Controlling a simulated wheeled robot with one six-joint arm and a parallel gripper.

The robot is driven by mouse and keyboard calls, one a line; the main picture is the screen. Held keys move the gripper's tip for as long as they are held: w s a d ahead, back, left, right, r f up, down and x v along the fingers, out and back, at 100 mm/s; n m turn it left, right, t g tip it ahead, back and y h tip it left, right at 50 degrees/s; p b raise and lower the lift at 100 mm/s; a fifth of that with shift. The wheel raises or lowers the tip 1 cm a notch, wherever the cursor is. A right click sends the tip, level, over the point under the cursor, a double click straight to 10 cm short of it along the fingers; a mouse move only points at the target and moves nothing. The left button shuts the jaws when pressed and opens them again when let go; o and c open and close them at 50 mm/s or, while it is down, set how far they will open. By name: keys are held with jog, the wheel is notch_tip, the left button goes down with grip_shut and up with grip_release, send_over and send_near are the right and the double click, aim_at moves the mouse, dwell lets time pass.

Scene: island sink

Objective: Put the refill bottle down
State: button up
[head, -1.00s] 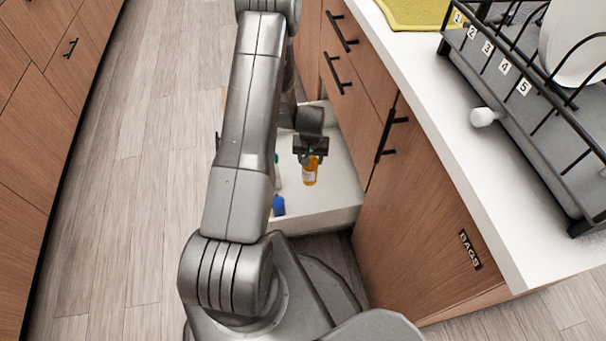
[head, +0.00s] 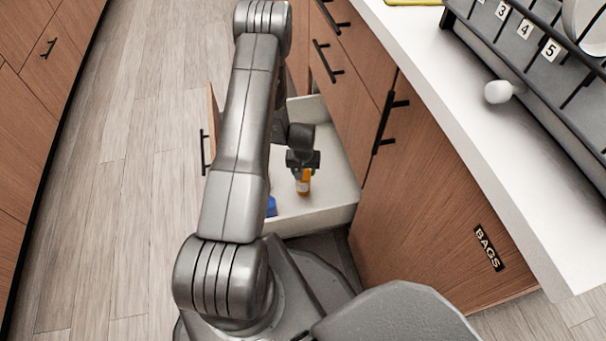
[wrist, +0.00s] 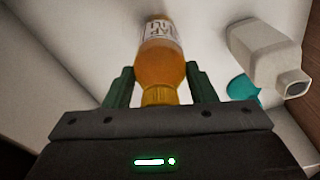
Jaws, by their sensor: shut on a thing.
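The refill bottle (head: 304,183) is orange with a white label and hangs upright below my gripper (head: 303,168), inside the open white drawer (head: 335,180). In the wrist view the bottle (wrist: 160,55) lies between the two green fingers of my gripper (wrist: 160,90), which is shut on its neck end. The bottle's base is near the drawer floor. I cannot tell whether it touches.
A whitish bottle (wrist: 265,52) and a teal thing (wrist: 242,88) are in the drawer, to the right in the wrist view. A blue thing (head: 271,207) shows partly behind my arm. The cabinet front (head: 425,200) and white counter (head: 440,100) border the drawer on the right.

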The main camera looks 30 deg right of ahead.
jog(key=shift+f, duration=0.95)
jog(key=o, duration=1.4)
jog(key=shift+c, duration=0.2)
jog(key=r+p, duration=0.1)
jog(key=r, duration=0.3)
jog(key=r+p, duration=0.1)
jog(key=r, duration=0.3)
jog(key=s+r+p, duration=0.1)
jog(key=r, duration=0.3)
jog(key=shift+s+a+r, duration=0.1)
jog(key=shift+a, duration=0.3)
